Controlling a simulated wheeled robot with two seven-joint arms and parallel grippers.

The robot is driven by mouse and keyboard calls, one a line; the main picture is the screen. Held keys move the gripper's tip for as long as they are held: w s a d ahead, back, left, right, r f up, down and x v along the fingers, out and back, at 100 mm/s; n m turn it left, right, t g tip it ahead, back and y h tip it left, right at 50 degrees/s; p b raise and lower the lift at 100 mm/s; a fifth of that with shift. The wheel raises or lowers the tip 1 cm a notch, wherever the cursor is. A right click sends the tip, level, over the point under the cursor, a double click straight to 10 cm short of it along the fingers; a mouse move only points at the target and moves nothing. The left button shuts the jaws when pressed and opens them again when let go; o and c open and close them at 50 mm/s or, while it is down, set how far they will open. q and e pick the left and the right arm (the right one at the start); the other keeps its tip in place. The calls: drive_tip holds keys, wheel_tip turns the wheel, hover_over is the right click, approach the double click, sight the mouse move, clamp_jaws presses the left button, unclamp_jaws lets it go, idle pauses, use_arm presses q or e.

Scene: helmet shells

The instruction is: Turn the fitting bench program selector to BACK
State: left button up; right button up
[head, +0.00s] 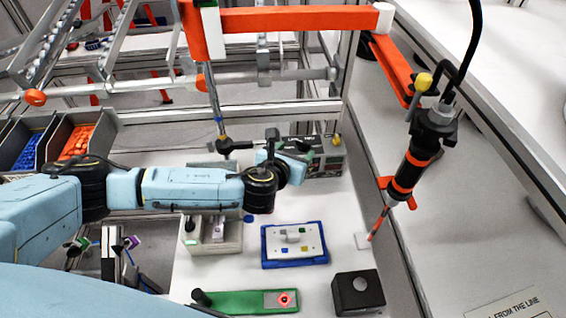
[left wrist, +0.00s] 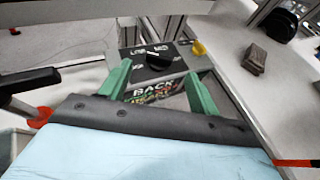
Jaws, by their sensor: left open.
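The program selector box (head: 326,160) stands at the back of the bench, dark with lettering and a yellow knob (head: 337,140) at its right corner. It also shows in the left wrist view, where its top carries a black dial (left wrist: 158,58) with a pale mark. Large lettering reading BACK (left wrist: 152,88) shows on the box's near side; other lettering is too small to read surely. My left gripper (head: 300,152) is at the box's left side in the head view. Its green fingers (left wrist: 158,88) are apart, with the box beyond them and nothing held. My right gripper is out of view.
A blue tray with a pale plate (head: 271,240), a grey fixture (head: 230,244), a green board (head: 238,301) and a black box (head: 346,301) stand on the bench. A black and orange tool (head: 408,172) hangs at right. An orange beam (head: 290,19) crosses above.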

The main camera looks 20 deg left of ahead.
use_arm(q)
drive_tip(key=v, duration=0.7)
drive_tip(key=shift+s, duration=0.3)
